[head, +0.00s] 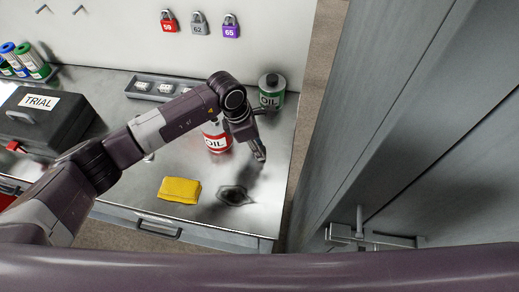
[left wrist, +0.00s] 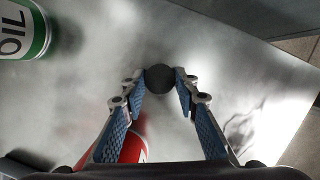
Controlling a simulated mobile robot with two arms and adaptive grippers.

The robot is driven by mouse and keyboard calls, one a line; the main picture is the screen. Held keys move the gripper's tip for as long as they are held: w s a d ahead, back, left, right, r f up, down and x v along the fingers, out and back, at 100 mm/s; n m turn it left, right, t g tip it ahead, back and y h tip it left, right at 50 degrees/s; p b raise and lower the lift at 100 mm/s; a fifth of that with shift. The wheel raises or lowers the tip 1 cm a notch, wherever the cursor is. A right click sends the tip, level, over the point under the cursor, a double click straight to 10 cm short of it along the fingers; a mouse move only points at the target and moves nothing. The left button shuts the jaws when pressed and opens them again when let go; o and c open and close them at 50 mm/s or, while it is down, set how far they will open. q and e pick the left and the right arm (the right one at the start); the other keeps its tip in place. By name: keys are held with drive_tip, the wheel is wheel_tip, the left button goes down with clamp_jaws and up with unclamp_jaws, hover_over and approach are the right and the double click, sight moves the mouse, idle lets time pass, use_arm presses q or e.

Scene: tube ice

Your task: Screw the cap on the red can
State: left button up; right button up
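The red can (head: 217,141), with a white OIL label, stands on the metal workbench, partly hidden behind my left arm in the head view. It also shows at the bottom of the left wrist view (left wrist: 130,146), partly behind the left finger. My left gripper (head: 260,153) is over the bench just right of the red can. In the left wrist view, its two fingertips (left wrist: 161,84) are closed around a dark round cap (left wrist: 160,76). The cap is apart from the can. The top of the red can is hidden. My right gripper is not in view.
A green OIL can (head: 271,90) stands behind the red can. A yellow cloth (head: 179,190) and a dark patch (head: 233,195) lie in front. A grey tray (head: 142,87) is behind my arm, a black TRIAL case (head: 35,116) at left. A grey cabinet (head: 400,120) borders the right.

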use_arm(q)
drive_tip(key=shift+c, duration=0.2)
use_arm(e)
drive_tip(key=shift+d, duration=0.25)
use_arm(q)
drive_tip(key=shift+r, duration=0.1)
drive_tip(key=shift+r, duration=0.55)
wheel_tip(320, 180, up, 19)
drive_tip(key=b, duration=0.5)
drive_tip(key=shift+b, duration=0.4)
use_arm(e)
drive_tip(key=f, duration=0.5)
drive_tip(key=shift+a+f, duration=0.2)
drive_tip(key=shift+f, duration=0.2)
use_arm(q)
drive_tip(key=shift+f, duration=0.15)
drive_tip(key=s+a+f+m+g+y, duration=0.1)
drive_tip(key=s+a+f+m+g, duration=0.1)
drive_tip(key=s+a+m, duration=0.5)
drive_tip(key=s+a+f+m+g+y, duration=0.1)
drive_tip(key=s+a+f+m+y, duration=0.1)
drive_tip(key=s+a+m, duration=0.6)
drive_tip(key=a+f+m, duration=0.1)
drive_tip(key=a+m, duration=0.2)
drive_tip(key=m, duration=0.2)
drive_tip(key=shift+a+f+g, duration=0.3)
drive_tip(key=shift+f+g, duration=0.05)
drive_tip(key=shift+g, duration=0.05)
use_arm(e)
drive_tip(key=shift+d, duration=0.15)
